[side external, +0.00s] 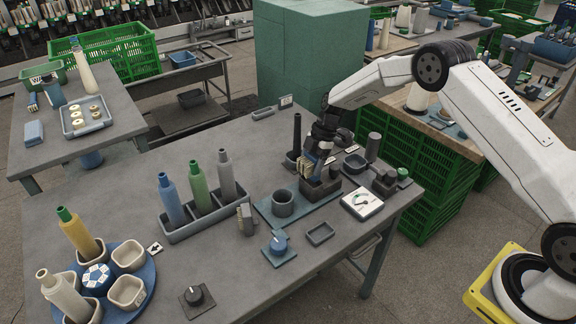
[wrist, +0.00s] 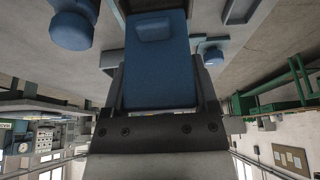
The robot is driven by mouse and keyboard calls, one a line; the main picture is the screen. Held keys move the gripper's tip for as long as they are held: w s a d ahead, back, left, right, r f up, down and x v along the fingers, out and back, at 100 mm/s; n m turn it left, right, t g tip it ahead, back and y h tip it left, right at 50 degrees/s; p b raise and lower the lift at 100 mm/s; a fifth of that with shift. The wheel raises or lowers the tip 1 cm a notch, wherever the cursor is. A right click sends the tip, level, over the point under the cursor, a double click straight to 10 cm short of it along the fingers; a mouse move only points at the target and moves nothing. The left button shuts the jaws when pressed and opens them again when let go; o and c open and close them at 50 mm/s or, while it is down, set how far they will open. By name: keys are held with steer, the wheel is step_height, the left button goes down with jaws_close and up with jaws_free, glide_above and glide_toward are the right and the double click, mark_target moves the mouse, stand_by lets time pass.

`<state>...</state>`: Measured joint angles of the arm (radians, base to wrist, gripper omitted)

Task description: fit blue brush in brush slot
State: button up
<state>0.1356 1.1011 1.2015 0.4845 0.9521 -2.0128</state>
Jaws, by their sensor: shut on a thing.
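My gripper (side external: 321,150) is shut on the blue brush. In the side view the brush's tan bristles (side external: 306,168) point down below the jaws, and its blue handle is mostly hidden by the fingers. The wrist view shows the blue brush (wrist: 156,70) as a broad blue block between the two dark fingers. A dark square holder (side external: 323,189), which looks like the brush slot, stands on a blue-grey mat (side external: 268,216) just below the brush. The bristles overlap its rear left edge in the side view; I cannot tell whether they are inside it or above it.
A round grey cup (side external: 283,205) stands left of the holder. A dark upright post (side external: 297,134) is close behind the gripper on the left. A rack of bottles (side external: 205,220) stands further left.

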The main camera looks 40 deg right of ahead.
mark_target(312, 155)
steer(key=shift+f, duration=1.6)
stand_by(2.1)
steer(key=o, duration=1.3)
steer(key=shift+c, duration=0.2)
steer(key=shift+r, duration=0.15)
steer(key=shift+r, duration=3.85)
steer(key=shift+s+r, duration=0.1)
